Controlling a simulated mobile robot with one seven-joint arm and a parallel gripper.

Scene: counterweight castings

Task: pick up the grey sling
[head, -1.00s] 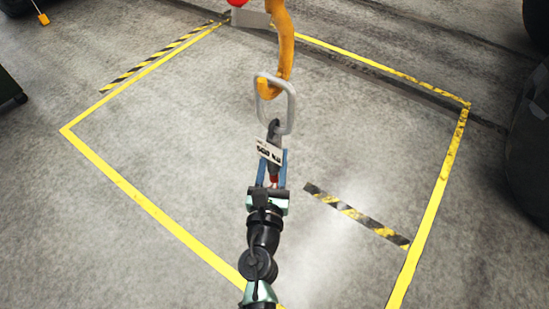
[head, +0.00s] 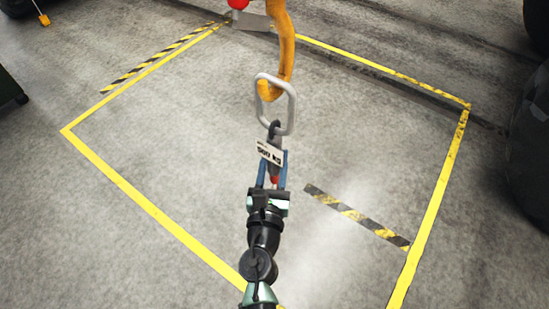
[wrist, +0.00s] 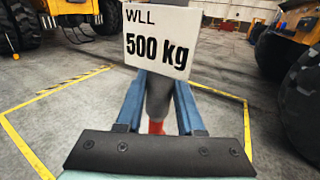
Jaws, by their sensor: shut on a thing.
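The grey sling (head: 273,168) hangs below a pale metal ring (head: 291,108), which sits on the orange hook (head: 285,50). A white tag (head: 269,152) is on the sling, and in the wrist view the tag (wrist: 161,42) reads WLL 500 kg. My gripper (head: 272,163) has its blue fingers on either side of the sling and is shut on it just below the tag. In the wrist view the sling (wrist: 158,98) stands between the fingers, with a red part (wrist: 157,128) at its lower end. The tag hides some of the sling.
Yellow floor lines (head: 130,190) frame a mostly clear concrete area. A black-and-yellow strip (head: 357,213) lies on the floor at the right. Large dark tyres (head: 530,150) stand at the right edge. Yellow machines (wrist: 70,8) show behind in the wrist view.

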